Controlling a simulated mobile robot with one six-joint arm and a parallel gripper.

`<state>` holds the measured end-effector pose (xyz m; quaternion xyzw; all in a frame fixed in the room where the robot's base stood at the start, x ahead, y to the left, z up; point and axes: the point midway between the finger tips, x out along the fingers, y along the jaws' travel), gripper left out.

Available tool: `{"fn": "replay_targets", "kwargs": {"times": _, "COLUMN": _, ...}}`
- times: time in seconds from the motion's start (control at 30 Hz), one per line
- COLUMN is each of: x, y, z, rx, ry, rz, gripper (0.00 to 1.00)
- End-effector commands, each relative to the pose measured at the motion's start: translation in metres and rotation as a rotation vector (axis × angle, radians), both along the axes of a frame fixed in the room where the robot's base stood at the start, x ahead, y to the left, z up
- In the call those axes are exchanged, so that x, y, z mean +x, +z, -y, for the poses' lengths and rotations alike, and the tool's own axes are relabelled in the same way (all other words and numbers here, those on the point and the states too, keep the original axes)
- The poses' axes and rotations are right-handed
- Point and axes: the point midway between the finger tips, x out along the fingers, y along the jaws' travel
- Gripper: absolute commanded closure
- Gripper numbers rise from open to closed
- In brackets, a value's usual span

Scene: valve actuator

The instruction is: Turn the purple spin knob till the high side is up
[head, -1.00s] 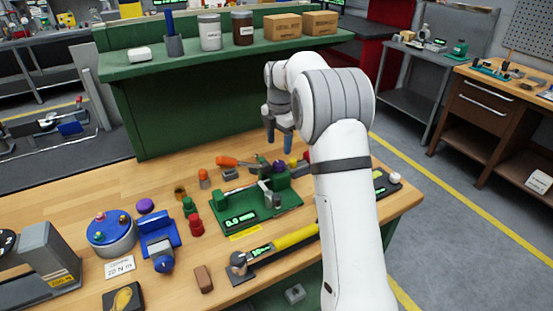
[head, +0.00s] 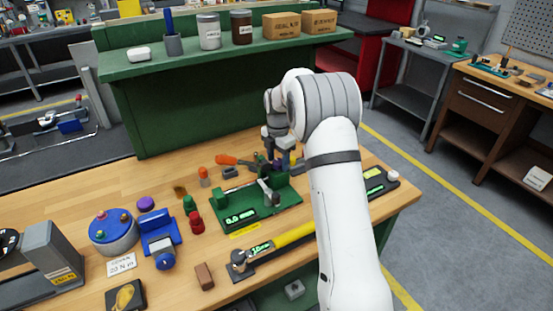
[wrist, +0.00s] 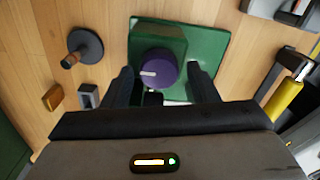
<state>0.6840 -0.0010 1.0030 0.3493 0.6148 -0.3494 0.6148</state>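The purple knob (wrist: 153,68) sits on a green block of the green fixture (wrist: 208,45) in the wrist view. A short pale mark on the knob points toward the picture's left. My gripper (wrist: 161,72) is open, with one dark finger on each side of the knob and a visible gap to each. Whether the fingertips are level with the knob cannot be told. In the head view my gripper (head: 279,157) is low over the back of the green fixture (head: 240,207), mostly hiding the knob. The fixture has a lit green display.
A yellow-handled wrench (head: 293,236) lies in front of the fixture. Red and green capped pieces (head: 196,222) stand left of it. An orange-handled tool (head: 226,159) lies behind.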

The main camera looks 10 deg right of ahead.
Motion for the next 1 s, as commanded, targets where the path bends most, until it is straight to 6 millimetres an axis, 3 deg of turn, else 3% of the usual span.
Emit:
{"fn": "replay_targets", "kwargs": {"times": 0.47, "x": -0.0002, "y": 0.0002, "z": -0.0005, "rx": -0.001, "ry": 0.001, "rz": -0.001, "gripper": 0.86}}
{"fn": "replay_targets", "kwargs": {"times": 0.77, "x": -0.0003, "y": -0.0003, "z": -0.0013, "rx": 0.000, "ry": -0.038, "rz": -0.001, "gripper": 0.86}}
{"fn": "replay_targets", "kwargs": {"times": 1.0, "x": -0.0002, "y": -0.0011, "z": -0.0011, "rx": 0.000, "ry": -0.176, "rz": -0.002, "gripper": 0.86}}
